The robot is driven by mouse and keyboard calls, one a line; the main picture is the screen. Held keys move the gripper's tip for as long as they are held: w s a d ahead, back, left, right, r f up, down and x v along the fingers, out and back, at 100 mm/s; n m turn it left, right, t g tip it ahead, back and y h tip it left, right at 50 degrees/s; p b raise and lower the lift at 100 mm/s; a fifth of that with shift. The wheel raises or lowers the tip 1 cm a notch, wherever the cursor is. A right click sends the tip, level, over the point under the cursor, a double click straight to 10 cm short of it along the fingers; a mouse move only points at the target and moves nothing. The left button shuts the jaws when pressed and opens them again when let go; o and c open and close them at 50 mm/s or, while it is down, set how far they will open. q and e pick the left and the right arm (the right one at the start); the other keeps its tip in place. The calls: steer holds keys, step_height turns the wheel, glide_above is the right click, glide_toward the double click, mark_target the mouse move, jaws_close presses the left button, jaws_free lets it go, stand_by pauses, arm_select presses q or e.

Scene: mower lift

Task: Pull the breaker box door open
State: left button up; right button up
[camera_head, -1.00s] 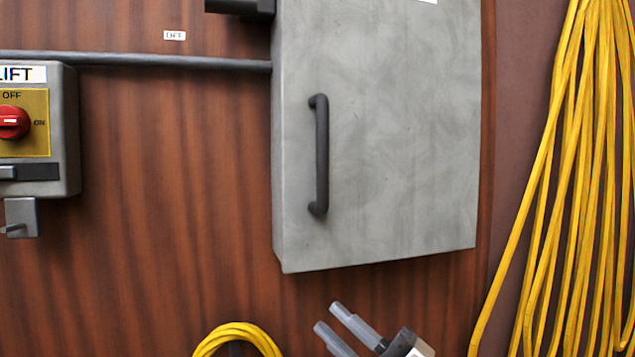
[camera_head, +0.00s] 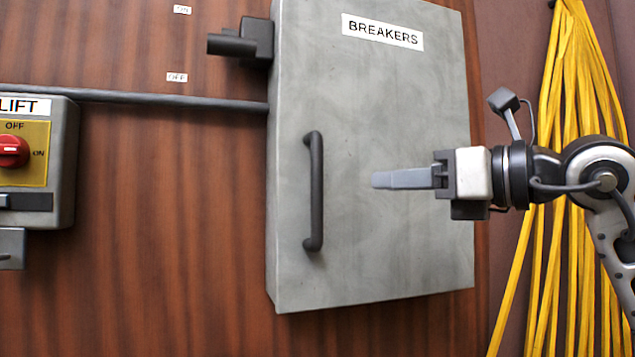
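The grey breaker box (camera_head: 400,250) hangs on the wood wall with a "BREAKERS" label (camera_head: 382,32) near its top. Its door looks shut. A dark vertical bar handle (camera_head: 315,190) sits near the door's left edge. My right gripper (camera_head: 376,180) comes in from the right in front of the door, its fingers pointing left toward the handle. It is apart from the handle, with a gap to the handle's right. The fingers overlap in this side-on view, so their opening cannot be told. My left gripper is not in view.
A lever switch (camera_head: 242,43) sticks out at the box's upper left, between small ON and OFF labels. A grey conduit (camera_head: 150,98) runs to the "LIFT" switch box (camera_head: 62,165) with a red knob (camera_head: 12,152). Yellow cable (camera_head: 530,270) hangs at the right, behind my arm.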

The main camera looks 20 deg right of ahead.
mark_target(322, 185)
steer(key=p+x, duration=0.2)
steer(key=x, duration=1)
steer(key=shift+w+a, duration=0.1)
steer(key=shift+w, duration=0.1)
jaws_close()
steer(key=shift+s, duration=0.1)
